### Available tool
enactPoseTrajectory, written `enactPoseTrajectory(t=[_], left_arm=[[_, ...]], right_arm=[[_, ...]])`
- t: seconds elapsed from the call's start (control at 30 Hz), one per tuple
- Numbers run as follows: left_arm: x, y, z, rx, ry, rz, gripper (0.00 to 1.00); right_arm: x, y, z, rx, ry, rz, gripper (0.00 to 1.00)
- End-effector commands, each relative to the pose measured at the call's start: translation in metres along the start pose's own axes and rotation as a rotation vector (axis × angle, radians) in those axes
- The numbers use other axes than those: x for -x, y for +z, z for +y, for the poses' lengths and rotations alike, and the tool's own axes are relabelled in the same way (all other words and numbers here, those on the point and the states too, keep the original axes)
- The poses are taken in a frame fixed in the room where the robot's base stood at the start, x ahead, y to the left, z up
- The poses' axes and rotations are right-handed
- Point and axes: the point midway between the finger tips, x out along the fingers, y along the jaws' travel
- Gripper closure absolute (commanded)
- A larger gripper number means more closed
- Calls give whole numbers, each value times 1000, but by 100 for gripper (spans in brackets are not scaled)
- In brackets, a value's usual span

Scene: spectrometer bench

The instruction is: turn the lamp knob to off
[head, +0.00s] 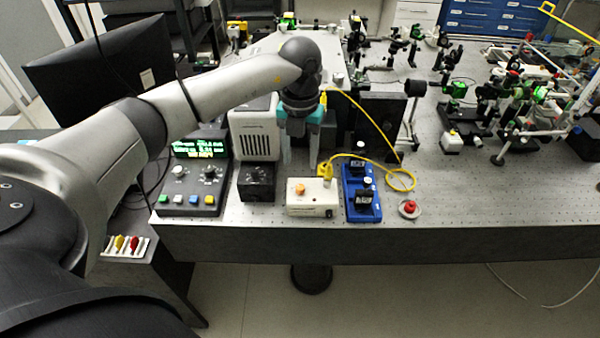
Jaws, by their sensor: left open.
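My left gripper (300,162) is open and points down, its two fingers apart and nothing visible between them. It hangs above the bench, to the right of a beige vented box (255,132). In front of that box stands a small black box (257,184) with a round knob on it. A white box (313,198) with an orange knob (300,188) and a yellow cable stands below the gripper in the picture. I cannot tell for certain which of these knobs is the lamp knob, nor read any knob's setting. My right gripper is not in view.
A control unit (197,178) with a lit green display and knobs stands left of the black box. A blue mount (360,190) and a red button (409,207) are to the right. A yellow cable (385,140) loops near the gripper. The front right of the bench is clear.

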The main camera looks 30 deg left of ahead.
Motion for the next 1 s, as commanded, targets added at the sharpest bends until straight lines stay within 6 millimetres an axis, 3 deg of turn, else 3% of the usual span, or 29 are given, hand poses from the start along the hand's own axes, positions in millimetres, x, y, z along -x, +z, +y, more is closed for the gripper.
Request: enactPoseTrajectory(t=[0.1, 0.33, 1.0], left_arm=[[28, 1, 0, 0, -2, -5, 44], [59, 0, 0, 0, 0, -2, 44], [64, 0, -1, -3, -5, 1, 44]], right_arm=[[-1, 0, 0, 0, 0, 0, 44], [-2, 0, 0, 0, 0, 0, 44], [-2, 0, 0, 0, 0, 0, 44]])
